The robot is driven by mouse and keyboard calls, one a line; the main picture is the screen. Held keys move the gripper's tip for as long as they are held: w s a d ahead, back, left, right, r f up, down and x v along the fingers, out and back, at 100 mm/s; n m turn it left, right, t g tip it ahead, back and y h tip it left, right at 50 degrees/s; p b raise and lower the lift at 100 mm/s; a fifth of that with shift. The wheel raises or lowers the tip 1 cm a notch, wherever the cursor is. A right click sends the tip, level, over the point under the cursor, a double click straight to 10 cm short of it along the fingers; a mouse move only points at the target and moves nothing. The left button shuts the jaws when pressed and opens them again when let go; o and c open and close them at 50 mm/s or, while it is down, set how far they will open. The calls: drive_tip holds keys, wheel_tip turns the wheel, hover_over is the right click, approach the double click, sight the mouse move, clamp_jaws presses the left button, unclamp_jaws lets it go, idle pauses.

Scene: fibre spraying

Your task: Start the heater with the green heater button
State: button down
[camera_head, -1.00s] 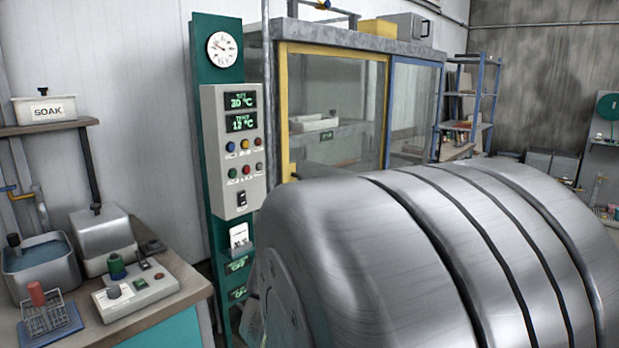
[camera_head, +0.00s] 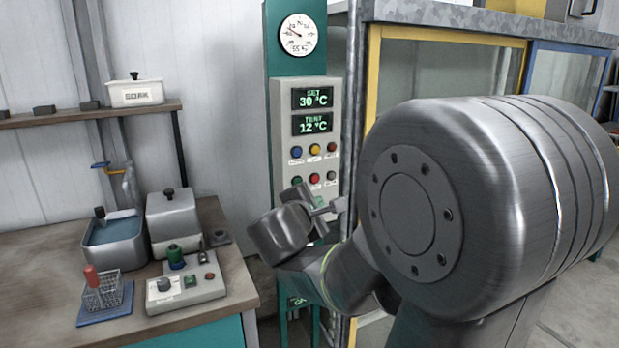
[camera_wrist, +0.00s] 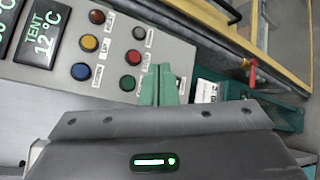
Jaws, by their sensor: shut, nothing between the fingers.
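The grey control panel (camera_head: 282,120) stands on a green post. It shows SET 30 °C above a second reading of 12 °C. Its upper button row is blue, yellow and red, and its lower row is green, red and dark. The green button (camera_head: 296,180) is at the lower row's left end; it also shows in the wrist view (camera_wrist: 127,83), not covered. Its label is too small to read. My gripper (camera_wrist: 160,80) is shut and empty, its tips beside the green button in the wrist picture. Whether they touch the panel cannot be told. My arm hides the panel's lower part in the head view.
A workbench (camera_head: 60,255) at the left holds a water basin (camera_head: 113,240), a metal box, a wire rack and a small control box (camera_head: 185,290) with its own buttons. A yellow-framed glass cabinet (camera_head: 440,90) stands right of the panel.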

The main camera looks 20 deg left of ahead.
sight(297, 182)
drive_tip(key=shift+a, duration=0.1)
drive_tip(key=w+a+p, duration=0.2)
drive_tip(key=w+a, duration=0.3)
drive_tip(key=a, duration=0.1)
drive_tip(key=shift+w+a, duration=0.25)
drive_tip(key=shift+w, duration=0.05)
idle(0.3)
idle(1.9)
drive_tip(key=shift+w+a+b, duration=0.25)
drive_tip(key=shift+a+b, duration=0.05)
drive_tip(key=shift+a, duration=0.05)
drive_tip(key=shift+w+a, duration=0.3)
idle(0.6)
idle(0.4)
drive_tip(key=shift+s+d+b, duration=0.55)
drive_tip(key=shift+d+b, duration=0.1)
drive_tip(key=shift+b, duration=0.1)
